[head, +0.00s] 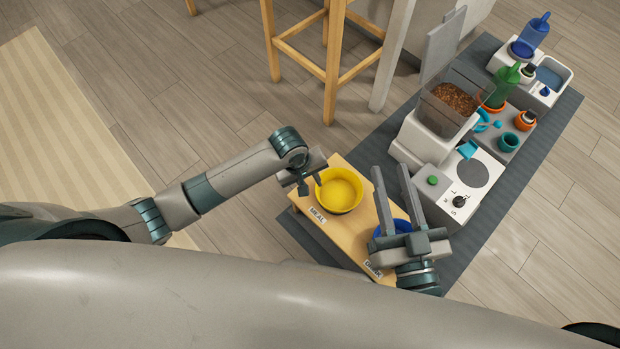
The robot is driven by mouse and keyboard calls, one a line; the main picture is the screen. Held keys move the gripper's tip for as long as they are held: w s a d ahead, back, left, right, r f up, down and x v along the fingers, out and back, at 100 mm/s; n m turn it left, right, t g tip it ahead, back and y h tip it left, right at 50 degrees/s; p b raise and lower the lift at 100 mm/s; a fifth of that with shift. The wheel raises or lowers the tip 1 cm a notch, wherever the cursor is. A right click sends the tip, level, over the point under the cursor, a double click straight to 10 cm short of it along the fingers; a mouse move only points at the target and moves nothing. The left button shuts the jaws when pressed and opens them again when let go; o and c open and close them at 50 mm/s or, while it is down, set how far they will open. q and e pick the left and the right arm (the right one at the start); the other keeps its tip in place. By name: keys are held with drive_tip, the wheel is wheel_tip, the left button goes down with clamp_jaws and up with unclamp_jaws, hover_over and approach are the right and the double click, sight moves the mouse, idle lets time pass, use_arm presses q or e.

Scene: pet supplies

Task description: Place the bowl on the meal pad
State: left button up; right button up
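A yellow bowl (341,190) sits upright over the end of a wooden stand (362,235) by the label MEAL (318,214). No separate pad shows there; the bowl covers that spot. My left gripper (309,186) is at the bowl's left rim, fingers pointing down. Whether the fingers grip the rim or only stand beside it cannot be told. My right gripper (391,170) is open and empty, its two fingers apart above the stand's right side. A blue bowl (398,227) on the stand is partly hidden behind the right gripper.
A kibble dispenser (446,108) stands to the right of the stand. Near it are a white scale-like unit (478,172), a green bottle (500,88), a teal cup (508,142) and a blue bottle (531,37). A wooden stool (332,65) stands behind.

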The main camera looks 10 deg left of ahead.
use_arm(q)
drive_tip(key=s+d+r+m+t+h, duration=0.5)
drive_tip(key=d+r+t, duration=0.1)
drive_tip(key=d+r, duration=0.35)
drive_tip(key=s+a+r+m+t, duration=0.2)
drive_tip(key=a+r+t, duration=0.2)
drive_tip(key=r, duration=0.6)
drive_tip(key=s+a+r+m+t, duration=0.2)
drive_tip(key=r+t, duration=0.4)
drive_tip(key=r, duration=0.5)
drive_tip(key=s+a, duration=0.1)
drive_tip(key=a, duration=0.1)
drive_tip(key=shift+s+a+m, duration=0.35)
drive_tip(key=shift+a+m, duration=0.05)
drive_tip(key=shift+r, duration=0.1)
